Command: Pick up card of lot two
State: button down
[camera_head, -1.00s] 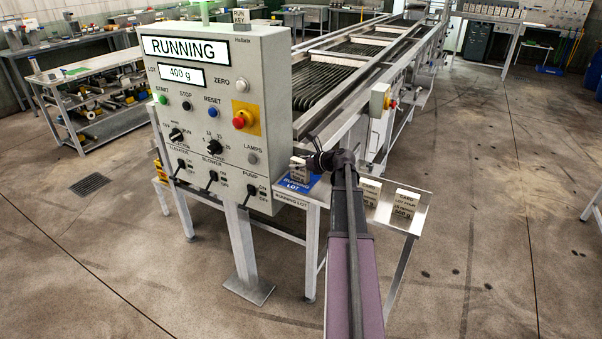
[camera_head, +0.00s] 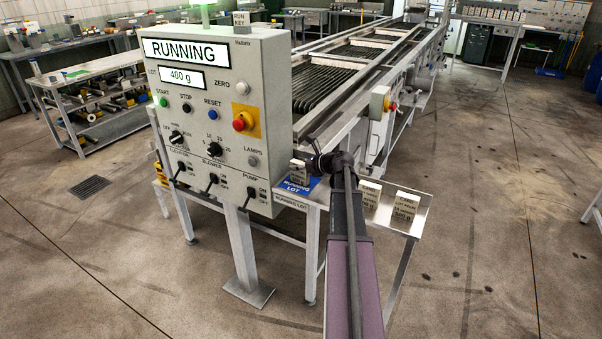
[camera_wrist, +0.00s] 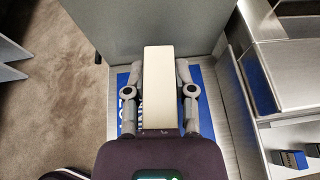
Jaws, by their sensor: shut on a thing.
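My gripper (camera_wrist: 160,70) is shut on a pale cream block-shaped card (camera_wrist: 160,90), with one finger along each side of it. In the head view my gripper (camera_head: 318,164) holds this card (camera_head: 299,173) at the blue RUNNING LOT pad (camera_head: 297,187). The print on the held card is too small to read, so I cannot tell its lot. The blue pad also shows under the fingers in the wrist view (camera_wrist: 206,115). I cannot tell whether the card touches the pad.
Two other cards, a nearer one (camera_head: 405,205) and one partly behind my arm (camera_head: 370,194), stand on the metal shelf (camera_head: 421,214) at right. The control panel (camera_head: 220,120) reads RUNNING and 400 g, close left of my gripper. The roller sizer (camera_head: 340,75) stretches behind. Floor at right is clear.

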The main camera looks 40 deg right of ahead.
jog(key=shift+r, duration=0.15)
notch_tip(320, 180, up, 4)
jog(key=p, duration=0.3)
jog(key=shift+f+p, duration=0.25)
jog(key=shift+p, duration=0.15)
jog(key=s+a+r+p, duration=0.1)
jog(key=s+a, duration=0.8)
jog(key=s, duration=0.4)
jog(key=shift+a, duration=0.2)
jog(key=shift+s, duration=0.1)
